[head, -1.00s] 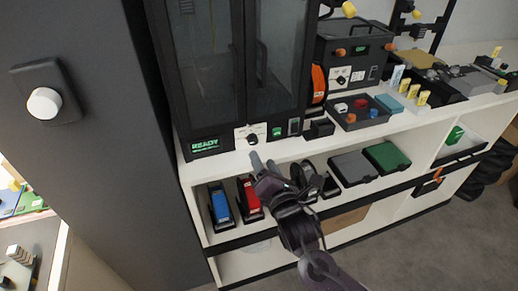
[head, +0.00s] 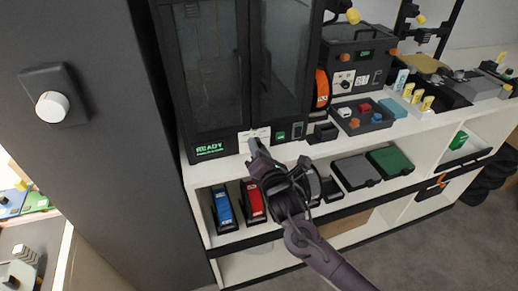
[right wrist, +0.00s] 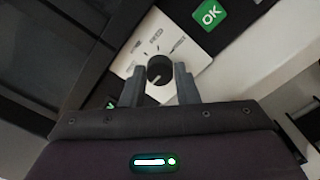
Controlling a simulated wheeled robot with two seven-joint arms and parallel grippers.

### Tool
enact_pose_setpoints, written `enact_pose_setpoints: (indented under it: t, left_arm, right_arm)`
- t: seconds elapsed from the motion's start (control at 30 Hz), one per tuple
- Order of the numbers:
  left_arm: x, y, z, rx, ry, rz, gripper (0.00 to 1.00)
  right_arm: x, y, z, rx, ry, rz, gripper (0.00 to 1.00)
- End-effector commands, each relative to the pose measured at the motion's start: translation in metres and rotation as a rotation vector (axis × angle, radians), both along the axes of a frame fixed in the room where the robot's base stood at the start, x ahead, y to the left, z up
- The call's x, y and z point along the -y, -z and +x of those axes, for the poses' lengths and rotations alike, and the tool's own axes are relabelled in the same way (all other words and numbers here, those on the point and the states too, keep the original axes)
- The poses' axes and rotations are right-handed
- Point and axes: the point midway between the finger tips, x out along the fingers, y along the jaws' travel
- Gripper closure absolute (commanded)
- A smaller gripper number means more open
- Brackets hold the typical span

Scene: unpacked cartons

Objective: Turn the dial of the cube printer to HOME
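The cube printer (head: 225,75) is a tall black cabinet with dark glass doors. A green READY display (head: 210,149) is at its lower left. Its dial (right wrist: 160,69) is a round black knob on a white label panel (right wrist: 141,62), with a light mark towards its lower left. My right gripper (head: 255,147) is at this panel and hides the dial in the head view. In the right wrist view, the open fingers (right wrist: 161,82) stand on either side of the dial; I cannot tell if they touch it. My left gripper is not in view.
A smaller black machine (head: 350,65) and a grey tray (head: 362,127) stand further right on the white shelf. Blue (head: 223,207) and red (head: 253,203) items sit below. A dark wall has a white knob (head: 52,107).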

Motion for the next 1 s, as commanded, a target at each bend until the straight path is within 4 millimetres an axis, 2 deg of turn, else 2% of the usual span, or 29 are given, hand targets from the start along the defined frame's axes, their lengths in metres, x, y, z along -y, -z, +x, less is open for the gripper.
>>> enact_pose_setpoints:
  t: [0.03, 0.17, 0.57, 1.0]
  left_arm:
    - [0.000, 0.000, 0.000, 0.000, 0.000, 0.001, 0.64]
    - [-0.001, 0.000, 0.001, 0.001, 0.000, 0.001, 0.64]
    - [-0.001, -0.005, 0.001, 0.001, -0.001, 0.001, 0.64]
    - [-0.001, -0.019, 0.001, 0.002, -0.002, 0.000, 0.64]
  right_arm:
    - [0.000, 0.000, 0.000, 0.000, 0.000, 0.000, 0.79]
    - [0.000, 0.000, 0.000, 0.000, 0.000, 0.000, 0.96]
    - [0.000, -0.001, 0.000, -0.025, 0.001, 0.074, 0.96]
    - [0.000, -0.001, 0.000, -0.138, 0.001, 0.421, 0.96]
